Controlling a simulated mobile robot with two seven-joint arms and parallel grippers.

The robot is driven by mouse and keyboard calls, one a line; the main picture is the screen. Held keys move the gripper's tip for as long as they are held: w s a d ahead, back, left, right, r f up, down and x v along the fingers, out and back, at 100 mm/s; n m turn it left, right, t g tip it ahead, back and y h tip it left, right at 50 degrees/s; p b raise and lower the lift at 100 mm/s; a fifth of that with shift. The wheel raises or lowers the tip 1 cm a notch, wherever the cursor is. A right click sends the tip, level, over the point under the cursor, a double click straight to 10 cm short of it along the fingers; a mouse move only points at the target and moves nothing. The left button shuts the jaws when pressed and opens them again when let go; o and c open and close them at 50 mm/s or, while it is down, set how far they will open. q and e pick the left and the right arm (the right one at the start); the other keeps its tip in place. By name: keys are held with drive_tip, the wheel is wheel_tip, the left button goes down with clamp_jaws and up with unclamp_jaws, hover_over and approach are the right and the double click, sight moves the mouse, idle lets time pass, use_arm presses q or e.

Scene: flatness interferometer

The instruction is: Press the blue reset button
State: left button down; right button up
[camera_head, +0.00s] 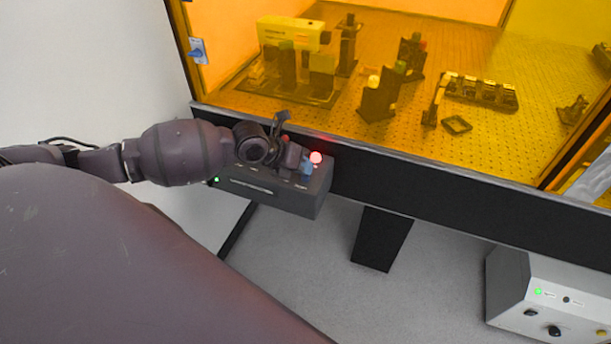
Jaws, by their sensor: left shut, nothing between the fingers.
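The blue reset button (307,169) sits on top of the dark control box (270,196), near its right end. It is small and partly hidden by my left gripper. A red light (316,157) glows just behind it. My left gripper (297,162) reaches in from the left over the box, shut and empty. Its fingertips are right beside the button; I cannot tell whether they touch it. My right gripper is not in view.
The box is fixed at the front edge of a dark bench (430,195). Amber panels enclose an optical table (400,140) with several mounts. A blue-handled latch (197,50) is at the left. A grey unit (540,295) stands on the floor at lower right.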

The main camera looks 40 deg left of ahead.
use_arm(q)
drive_tip(key=shift+f, duration=0.15)
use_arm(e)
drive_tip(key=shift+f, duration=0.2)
use_arm(q)
drive_tip(key=shift+f, duration=0.2)
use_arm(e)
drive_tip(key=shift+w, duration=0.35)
use_arm(q)
drive_tip(key=shift+r, duration=0.15)
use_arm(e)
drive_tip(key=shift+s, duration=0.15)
use_arm(q)
drive_tip(key=shift+r, duration=0.8)
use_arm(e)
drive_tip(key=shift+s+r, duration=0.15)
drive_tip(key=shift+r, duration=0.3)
